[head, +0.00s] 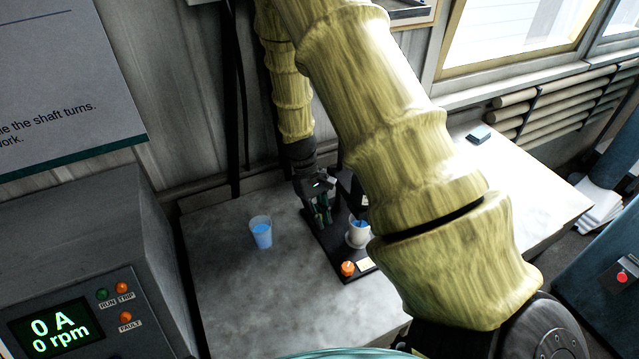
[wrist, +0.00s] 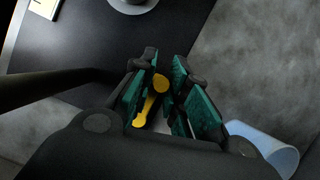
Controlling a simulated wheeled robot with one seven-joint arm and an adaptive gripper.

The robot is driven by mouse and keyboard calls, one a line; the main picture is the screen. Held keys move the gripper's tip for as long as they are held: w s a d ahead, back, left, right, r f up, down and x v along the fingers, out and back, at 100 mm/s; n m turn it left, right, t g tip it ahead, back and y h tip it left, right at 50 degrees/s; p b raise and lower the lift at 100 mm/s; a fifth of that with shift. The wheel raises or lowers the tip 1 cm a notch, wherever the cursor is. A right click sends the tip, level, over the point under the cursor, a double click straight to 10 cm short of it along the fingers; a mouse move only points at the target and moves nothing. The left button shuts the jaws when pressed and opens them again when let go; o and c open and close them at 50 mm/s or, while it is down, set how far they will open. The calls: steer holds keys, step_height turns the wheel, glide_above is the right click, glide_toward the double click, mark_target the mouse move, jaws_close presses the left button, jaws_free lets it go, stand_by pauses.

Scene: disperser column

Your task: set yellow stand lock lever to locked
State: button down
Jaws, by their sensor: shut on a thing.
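The yellow lock lever (wrist: 149,103) shows in the wrist view as a slim bar with rounded ends, lying between the green pads of my gripper (wrist: 164,83). My gripper is shut on it. In the head view my gripper (head: 322,208) points down over the back of the dark stand base (head: 326,246), and I cannot make out the lever there. The dark base plate (wrist: 115,35) also fills the upper left of the wrist view. The lever's pivot and any lock marking cannot be read.
A white cup (head: 357,237) with blue contents, an orange knob (head: 348,268) and a pale label (head: 366,264) are on the base. A grey control box (head: 90,250) is far left. The bench front is clear.

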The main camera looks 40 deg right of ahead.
steer(key=c, duration=1.5)
jaws_free()
steer(key=shift+o, duration=0.2)
steer(key=v, duration=1.2)
